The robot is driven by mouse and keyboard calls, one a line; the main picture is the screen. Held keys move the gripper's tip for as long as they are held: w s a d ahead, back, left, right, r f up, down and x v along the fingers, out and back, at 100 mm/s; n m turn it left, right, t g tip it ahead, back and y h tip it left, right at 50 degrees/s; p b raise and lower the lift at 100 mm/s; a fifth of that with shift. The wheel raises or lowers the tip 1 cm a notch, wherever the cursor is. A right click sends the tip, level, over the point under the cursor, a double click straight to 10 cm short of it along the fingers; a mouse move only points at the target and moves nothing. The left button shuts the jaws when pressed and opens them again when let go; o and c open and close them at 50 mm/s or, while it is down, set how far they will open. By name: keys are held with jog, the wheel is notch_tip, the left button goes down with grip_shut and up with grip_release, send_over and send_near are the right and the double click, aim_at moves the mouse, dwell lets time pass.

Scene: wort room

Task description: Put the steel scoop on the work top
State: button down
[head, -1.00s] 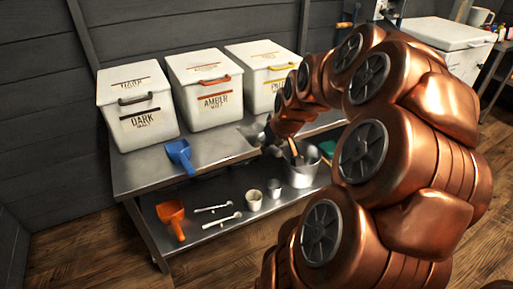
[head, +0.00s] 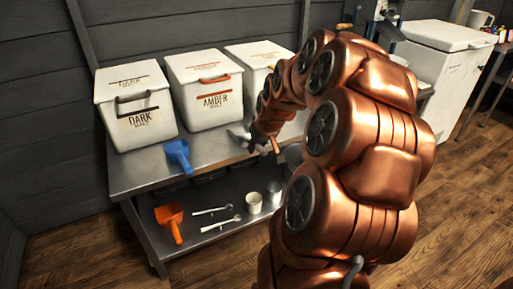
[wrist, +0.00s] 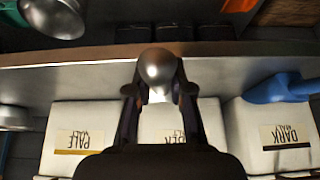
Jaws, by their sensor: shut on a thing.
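My gripper (wrist: 160,98) is shut on the steel scoop (wrist: 158,70), whose rounded shiny metal shows between the fingertips in the wrist view. In the head view the scoop (head: 238,131) shows as a small grey shape at the end of my gripper (head: 254,137). Both are over the steel work top (head: 212,150), in front of the amber bin. Whether the scoop touches the top I cannot tell. The work top also shows as a grey strip in the wrist view (wrist: 80,78).
Dark (head: 137,109), amber (head: 206,90) and pale (head: 252,62) malt bins line the back. A blue scoop (head: 178,156) lies at the work top's left.

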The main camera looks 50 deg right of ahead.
jog(key=c, duration=1.5)
grip_release()
jog(key=shift+f, duration=0.15)
jog(key=o, duration=0.5)
jog(key=shift+c, duration=0.2)
